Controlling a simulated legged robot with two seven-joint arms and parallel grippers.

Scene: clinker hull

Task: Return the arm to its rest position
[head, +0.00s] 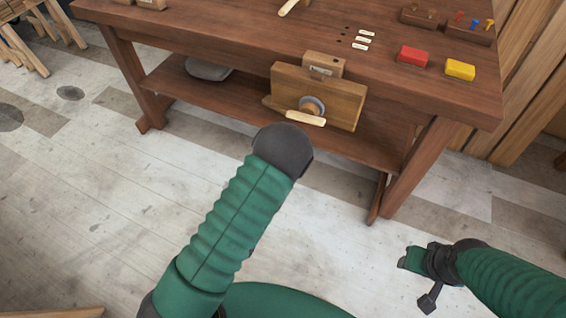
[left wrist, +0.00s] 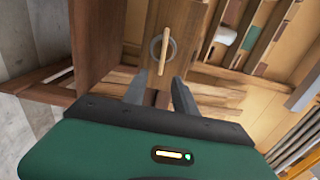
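My left arm reaches up the middle of the head view, and its dark end (head: 283,150) stands in front of the workbench (head: 420,85). The left gripper is hidden there. In the left wrist view my left gripper (left wrist: 158,88) has its two fingers apart, with nothing held between them. Beyond the fingertips is a wooden vise (head: 345,98) on the bench's front, with a round metal hub and a pale handle (head: 305,118). The handle also shows in the left wrist view (left wrist: 166,54), apart from the fingers. My right gripper (head: 420,278) is low at the right, fingers apart and empty, over the floor.
A red block (head: 412,56) and a yellow block (head: 460,69) lie on the bench top. A lower shelf (head: 235,97) runs under the bench. Stools (head: 30,40) stand at the far left. The floor (head: 90,200) left of my arm is mostly clear.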

